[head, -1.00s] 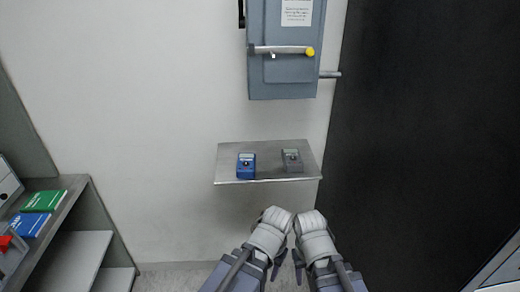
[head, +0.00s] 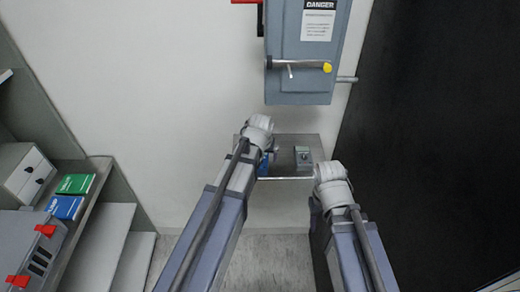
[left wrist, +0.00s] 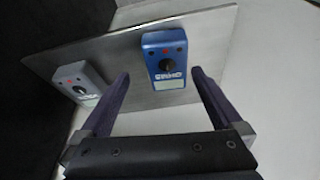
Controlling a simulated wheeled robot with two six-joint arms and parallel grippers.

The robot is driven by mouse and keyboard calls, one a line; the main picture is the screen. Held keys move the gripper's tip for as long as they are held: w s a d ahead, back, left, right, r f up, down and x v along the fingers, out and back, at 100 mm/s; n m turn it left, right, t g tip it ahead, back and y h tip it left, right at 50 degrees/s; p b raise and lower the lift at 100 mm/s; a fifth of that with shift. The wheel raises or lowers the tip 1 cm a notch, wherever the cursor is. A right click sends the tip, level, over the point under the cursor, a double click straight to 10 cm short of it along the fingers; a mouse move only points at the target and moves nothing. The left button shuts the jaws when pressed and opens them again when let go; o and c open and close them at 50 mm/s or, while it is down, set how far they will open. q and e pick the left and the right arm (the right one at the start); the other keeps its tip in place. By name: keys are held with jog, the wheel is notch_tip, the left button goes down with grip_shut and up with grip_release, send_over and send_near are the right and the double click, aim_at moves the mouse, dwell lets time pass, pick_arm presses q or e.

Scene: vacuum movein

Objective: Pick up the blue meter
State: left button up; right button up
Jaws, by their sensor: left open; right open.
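The blue meter (left wrist: 165,58) lies on a grey metal shelf (left wrist: 112,58) in the left wrist view. In the head view most of the blue meter (head: 264,163) is hidden behind my left arm. My left gripper (left wrist: 160,75) is open and empty, its fingertips appearing on either side of the meter's near end; I cannot tell how far above the shelf they are. My right gripper (head: 328,170) is open near the shelf's front right corner, its fingers mostly hidden.
A grey meter (head: 303,156) lies on the same shelf beside the blue one. A grey switch box (head: 305,85) with a yellow-tipped handle hangs on the wall above. At left, shelving holds a green book (head: 76,184) and a blue book (head: 64,207).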

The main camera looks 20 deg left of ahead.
pick_arm(q)
jog(key=shift+w+a+r, duration=0.55)
jog(key=shift+w+r, duration=0.1)
jog(key=shift+r, duration=0.15)
jog(key=shift+w+a+t, duration=0.25)
jog(key=shift+t, duration=0.05)
jog(key=shift+b+x, duration=1.05)
jog(key=shift+x, duration=0.25)
jog(key=b+x, duration=0.3)
jog(key=s+b+x, duration=0.1)
jog(key=b+x, duration=0.1)
jog(key=shift+d+f, duration=0.15)
jog(key=shift+f, duration=0.15)
pick_arm(e)
notch_tip(320, 180, down, 6)
jog(key=shift+f, duration=0.15)
pick_arm(q)
jog(key=shift+f, duration=0.2)
pick_arm(e)
jog(key=shift+f, duration=0.2)
pick_arm(q)
jog(key=c, duration=1.4)
